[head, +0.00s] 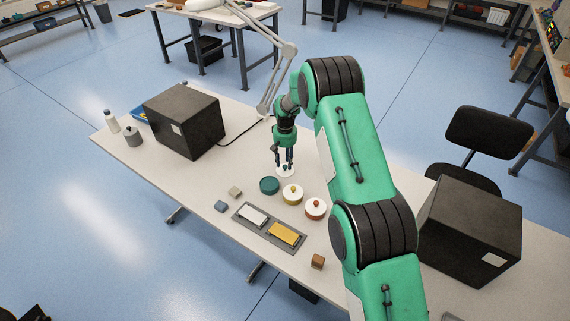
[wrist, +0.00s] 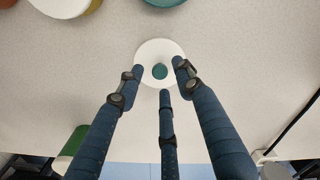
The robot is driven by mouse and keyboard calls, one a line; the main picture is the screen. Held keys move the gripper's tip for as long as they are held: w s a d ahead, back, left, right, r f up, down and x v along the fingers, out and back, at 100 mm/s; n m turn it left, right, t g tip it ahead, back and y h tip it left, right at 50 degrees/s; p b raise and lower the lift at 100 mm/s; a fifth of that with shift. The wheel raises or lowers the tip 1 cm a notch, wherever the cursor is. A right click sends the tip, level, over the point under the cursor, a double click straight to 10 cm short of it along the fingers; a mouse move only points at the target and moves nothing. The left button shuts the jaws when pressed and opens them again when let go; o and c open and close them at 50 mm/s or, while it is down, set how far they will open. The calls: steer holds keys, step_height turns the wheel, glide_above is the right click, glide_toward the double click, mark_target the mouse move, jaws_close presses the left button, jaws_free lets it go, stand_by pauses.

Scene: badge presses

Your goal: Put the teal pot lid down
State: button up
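The teal pot lid is a white disc (head: 286,174) with a teal knob, seen under my gripper. In the wrist view the knob (wrist: 160,71) lies between the three fingertips. My gripper (head: 284,164) points down over the lid; in the wrist view the fingers (wrist: 160,76) stand around the knob, with gaps showing between tips and knob. The lid looks flat on or just above the table; I cannot tell which. The teal pot (head: 269,185) sits just left of it, with no white lid on it; its edge shows in the wrist view (wrist: 164,2).
A pot with a yellow-knobbed white lid (head: 292,194) and one with a red-knobbed lid (head: 315,208) stand nearby. A grey tray (head: 265,232) holds white and yellow pieces. Small blocks (head: 221,206) lie left. Black boxes (head: 184,121) (head: 470,232) stand on either side of the table.

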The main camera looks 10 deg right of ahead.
step_height(320, 180, up, 10)
steer(key=p, duration=0.1)
steer(key=shift+r+p, duration=0.2)
steer(key=shift+p, duration=0.2)
stand_by(0.6)
step_height(320, 180, up, 20)
steer(key=t, duration=0.1)
glide_above(285, 166)
steer(key=s, duration=0.9)
steer(key=s+d+r+t, duration=0.1)
steer(key=s+r+t, duration=0.1)
steer(key=s+r, duration=1.1)
steer(key=s+r+t, duration=0.1)
steer(key=s+r, duration=0.2)
steer(key=s, duration=0.6)
steer(key=s+r, duration=0.3)
steer(key=s, duration=0.6)
steer(key=s+f+t, duration=0.1)
steer(key=s+f, duration=0.1)
steer(key=s, duration=1.5)
steer(key=shift+d+f+t, duration=0.3)
steer(key=shift+d+f, duration=0.05)
steer(key=shift+d, duration=0.05)
